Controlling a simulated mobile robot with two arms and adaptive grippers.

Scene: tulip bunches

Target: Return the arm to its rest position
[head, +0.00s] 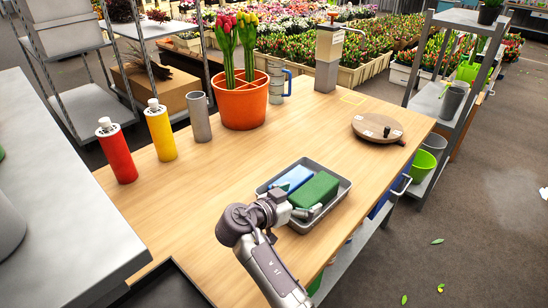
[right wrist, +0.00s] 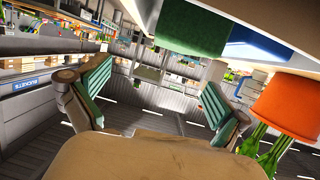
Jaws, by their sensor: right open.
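My right arm comes in from the bottom of the head view. Its gripper (head: 298,213) is at the near left edge of the grey tray (head: 343,196). In the right wrist view the two green-padded fingers of this gripper (right wrist: 152,95) stand wide apart with nothing between them. The tray holds a green block (head: 315,190) and a blue block (head: 293,178). In the right wrist view, green (right wrist: 192,25) and blue (right wrist: 255,52) surfaces show at the top, beyond the fingers. My left gripper is not in view.
On the wooden table (head: 200,200) stand a red bottle (head: 117,152), a yellow bottle (head: 160,132), a grey cup (head: 199,118), an orange pot (head: 242,104) with tulips and a round wooden turntable (head: 378,128). The tabletop left of the tray is clear. A shelf rack (head: 450,75) stands right.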

